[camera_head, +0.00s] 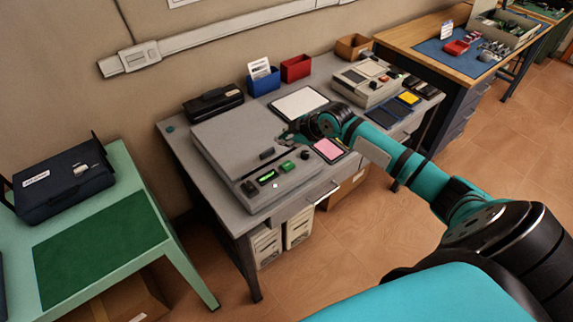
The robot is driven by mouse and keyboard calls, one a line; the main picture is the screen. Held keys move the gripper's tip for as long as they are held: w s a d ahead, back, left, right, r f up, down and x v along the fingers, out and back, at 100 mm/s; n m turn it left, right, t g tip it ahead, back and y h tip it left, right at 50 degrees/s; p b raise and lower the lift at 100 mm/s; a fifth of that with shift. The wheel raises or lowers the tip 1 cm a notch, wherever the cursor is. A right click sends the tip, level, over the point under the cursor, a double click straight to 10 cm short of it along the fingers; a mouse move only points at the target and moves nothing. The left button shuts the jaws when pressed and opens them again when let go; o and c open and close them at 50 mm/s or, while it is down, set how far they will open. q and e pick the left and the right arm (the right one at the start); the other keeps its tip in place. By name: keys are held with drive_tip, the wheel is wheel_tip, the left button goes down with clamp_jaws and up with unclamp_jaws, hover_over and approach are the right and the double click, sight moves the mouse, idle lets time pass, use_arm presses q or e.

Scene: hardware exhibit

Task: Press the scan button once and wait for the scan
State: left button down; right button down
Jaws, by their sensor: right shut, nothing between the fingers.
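A grey flatbed scanner (235,135) sits on the left part of the grey desk, with its lid down. Its sloping front panel carries a lit green display (267,175), a green button (287,167) and a small dark knob (305,154). I cannot read any label on these. My right gripper (285,137) is shut and empty. It is over the right side of the scanner, just behind the front panel in the picture, and appears apart from the green button. My left gripper is not in view.
A sheet in a dark tray (299,103) and a pink pad (328,149) lie right of the scanner. Blue (263,80) and red (296,68) holders stand behind. A beige machine (368,83) is farther right. A green table (140,190) stands left, with floor between.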

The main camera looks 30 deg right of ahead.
drive_tip(key=shift+d+r, duration=0.1)
drive_tip(key=shift+d, duration=0.15)
drive_tip(key=b, duration=0.7)
hover_over(286, 166)
wheel_tip(286, 166, down, 8)
drive_tip(key=shift+f, duration=0.45)
idle(0.9)
drive_tip(key=shift+f+b, duration=0.35)
